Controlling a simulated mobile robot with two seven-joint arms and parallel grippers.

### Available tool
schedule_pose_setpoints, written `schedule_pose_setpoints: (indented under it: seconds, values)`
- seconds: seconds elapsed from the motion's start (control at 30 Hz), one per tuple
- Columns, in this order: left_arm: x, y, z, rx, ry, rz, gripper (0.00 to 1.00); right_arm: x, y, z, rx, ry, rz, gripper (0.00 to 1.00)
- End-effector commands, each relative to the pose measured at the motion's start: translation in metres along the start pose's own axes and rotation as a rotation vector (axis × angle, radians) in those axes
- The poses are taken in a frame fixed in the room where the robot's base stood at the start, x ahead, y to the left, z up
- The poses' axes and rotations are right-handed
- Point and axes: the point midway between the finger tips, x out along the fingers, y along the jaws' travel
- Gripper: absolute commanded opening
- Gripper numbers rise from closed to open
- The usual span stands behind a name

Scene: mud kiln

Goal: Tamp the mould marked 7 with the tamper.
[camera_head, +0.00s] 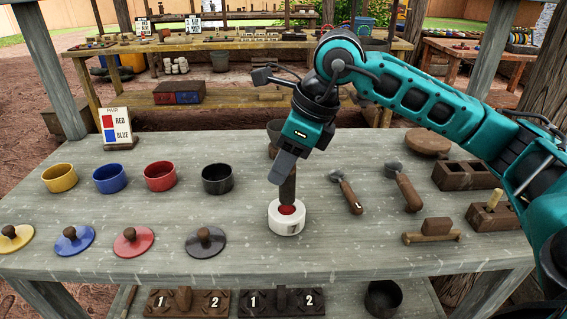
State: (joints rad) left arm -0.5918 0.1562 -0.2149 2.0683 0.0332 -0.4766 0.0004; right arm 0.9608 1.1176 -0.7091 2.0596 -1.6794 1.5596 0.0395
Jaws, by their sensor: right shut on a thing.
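A white round mould (286,228) with red material in it stands near the front middle of the grey table. A small dark mark shows on its front, too small to read surely. My right gripper (283,168) is above the mould, shut on a dark brown tamper (287,188). The tamper hangs nearly upright, its lower end at the mould's opening over the red material. I cannot tell whether it presses on the material. My left gripper is not in view.
Pots, including a black one (217,179), and knobbed lids (205,242) stand to the left. Two handled tools (346,192) (408,190), a small wooden block (437,227) and brick-shaped moulds (467,176) lie to the right. A PAIR sign (116,125) stands at the back left.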

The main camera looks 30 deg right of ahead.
Motion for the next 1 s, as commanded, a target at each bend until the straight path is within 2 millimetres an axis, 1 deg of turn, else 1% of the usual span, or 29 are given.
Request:
schedule_pose_setpoints:
  seconds: [0.03, 0.6, 0.8, 1.0]
  values:
    - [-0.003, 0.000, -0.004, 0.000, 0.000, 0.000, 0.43, -0.006, 0.000, 0.003, 0.000, -0.002, -0.001, 0.04]
    - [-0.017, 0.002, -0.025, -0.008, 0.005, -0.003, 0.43, -0.038, 0.000, 0.016, 0.000, -0.003, -0.002, 0.04]
    - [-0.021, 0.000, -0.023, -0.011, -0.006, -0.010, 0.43, -0.049, 0.000, 0.020, 0.000, -0.003, -0.002, 0.04]
    - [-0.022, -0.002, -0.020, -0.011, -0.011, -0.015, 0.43, -0.050, 0.000, 0.021, 0.000, -0.002, -0.001, 0.04]
